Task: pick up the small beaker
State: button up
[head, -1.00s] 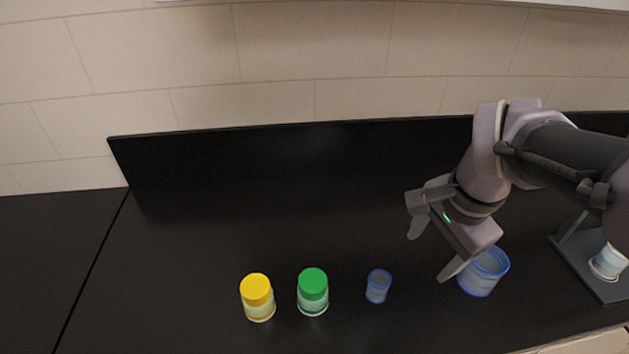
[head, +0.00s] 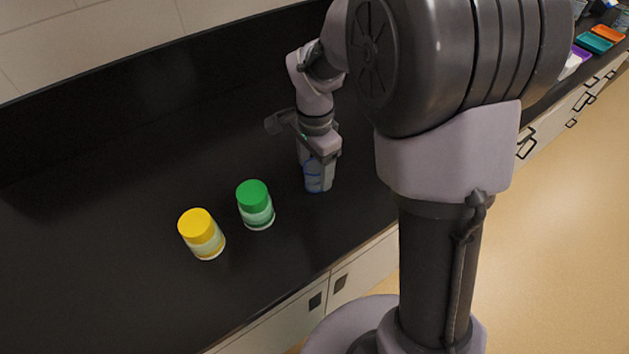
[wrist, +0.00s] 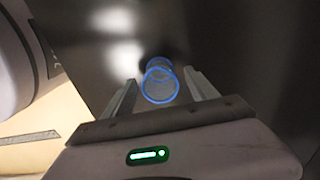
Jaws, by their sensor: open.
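The small beaker (head: 313,183) is clear with blue edges and stands upright on the black counter (head: 120,175), to the right of the green-capped jar. My gripper (head: 316,170) is right at it in the head view, partly covering it. In the wrist view the beaker (wrist: 160,84) shows its round blue rim, between the two fingers of my open gripper (wrist: 160,80). There is a visible gap on each side. I cannot tell how deep the fingers reach along its wall.
A green-capped jar (head: 255,206) stands left of the beaker, and a yellow-capped jar (head: 202,236) farther left. The counter's front edge is close by. Orange and teal trays (head: 594,43) lie far off at the upper right. My arm hides much of the counter's right part.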

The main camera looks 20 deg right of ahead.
aim_at(315, 176)
notch_tip(315, 176, down, 3)
jog(key=shift+f+b, duration=0.1)
jog(key=shift+b, duration=0.3)
jog(key=shift+r, duration=0.25)
jog(key=shift+c, duration=0.5)
jog(key=c, duration=1.3)
jog(key=shift+r, duration=0.1)
